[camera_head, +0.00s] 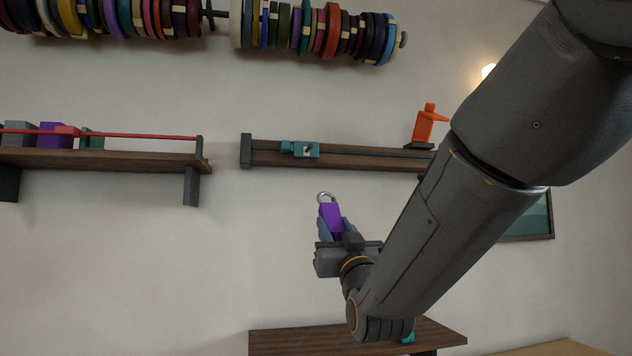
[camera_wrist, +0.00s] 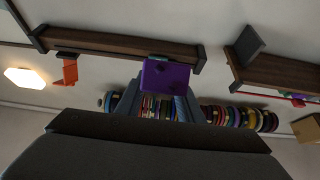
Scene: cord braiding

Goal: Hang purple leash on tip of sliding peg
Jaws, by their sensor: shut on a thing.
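My gripper (camera_head: 337,228) is shut on the purple leash (camera_head: 331,217), a purple block with a metal ring (camera_head: 325,197) at its upper end. It holds the leash in the air, below the middle rail shelf in the head view. In the wrist view the purple leash (camera_wrist: 165,77) sits between the fingertips (camera_wrist: 160,100); its ring does not show there. The sliding peg, a teal carriage (camera_head: 300,149) with a small dark part on its face, sits toward the left of the rail. The ring appears apart from it. The peg's tip is too small to make out clearly.
The rail shelf (camera_head: 360,158) carries an orange figure (camera_head: 424,125) at its right end. A left shelf (camera_head: 110,162) holds several blocks behind a red bar (camera_head: 150,136). Rolls of coloured rings (camera_head: 320,30) hang above. A lower shelf (camera_head: 300,342) lies below my arm.

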